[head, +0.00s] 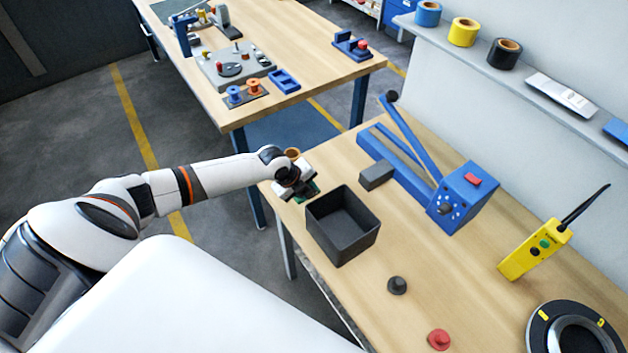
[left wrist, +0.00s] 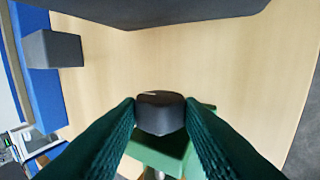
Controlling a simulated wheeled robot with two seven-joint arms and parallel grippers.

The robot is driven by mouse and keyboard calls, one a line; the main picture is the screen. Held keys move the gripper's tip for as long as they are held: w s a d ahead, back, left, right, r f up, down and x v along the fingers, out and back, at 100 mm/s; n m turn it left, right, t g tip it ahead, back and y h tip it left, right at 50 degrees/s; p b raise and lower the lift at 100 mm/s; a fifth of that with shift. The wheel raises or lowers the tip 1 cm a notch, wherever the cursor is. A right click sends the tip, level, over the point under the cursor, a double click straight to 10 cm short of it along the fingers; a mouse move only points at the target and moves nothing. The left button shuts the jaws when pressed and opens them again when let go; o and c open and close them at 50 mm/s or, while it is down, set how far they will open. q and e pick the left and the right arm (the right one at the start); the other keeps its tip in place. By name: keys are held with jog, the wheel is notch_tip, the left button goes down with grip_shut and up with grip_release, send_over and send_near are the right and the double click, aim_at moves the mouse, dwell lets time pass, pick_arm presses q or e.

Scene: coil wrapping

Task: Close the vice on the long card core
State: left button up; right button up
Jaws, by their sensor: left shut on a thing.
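A small green vice (head: 312,187) sits at the near left corner of the workbench, mostly hidden by my left gripper (head: 297,188). In the left wrist view the vice's green body (left wrist: 160,153) lies just beyond the fingers. My left gripper (left wrist: 160,112) is shut on a dark grey knob (left wrist: 160,118) that appears to belong to the vice. A brown ring-shaped end (head: 292,153), probably the long card core, shows just behind the wrist in the head view. The rest of it is hidden, and I cannot tell how the jaws stand against it. My right gripper is not in view.
A black open bin (head: 342,226) stands close to the right of my left gripper. A grey block (head: 376,175) and a blue lever machine (head: 462,196) stand behind it. A yellow control box (head: 534,249) is at the right.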

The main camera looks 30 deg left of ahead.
pick_arm(q)
jog(key=shift+w+d+g+y, duration=0.15)
jog(key=shift+w+g+y, duration=0.15)
jog(key=shift+g, duration=0.5)
jog(key=shift+s, duration=0.15)
jog(key=shift+w+d+g+y, duration=0.15)
jog(key=shift+w+g+y, duration=0.15)
jog(key=shift+g, duration=0.6)
jog(key=shift+w+g+y+b, duration=0.15)
jog(key=shift+g+y+b, duration=0.3)
jog(key=shift+g, duration=0.35)
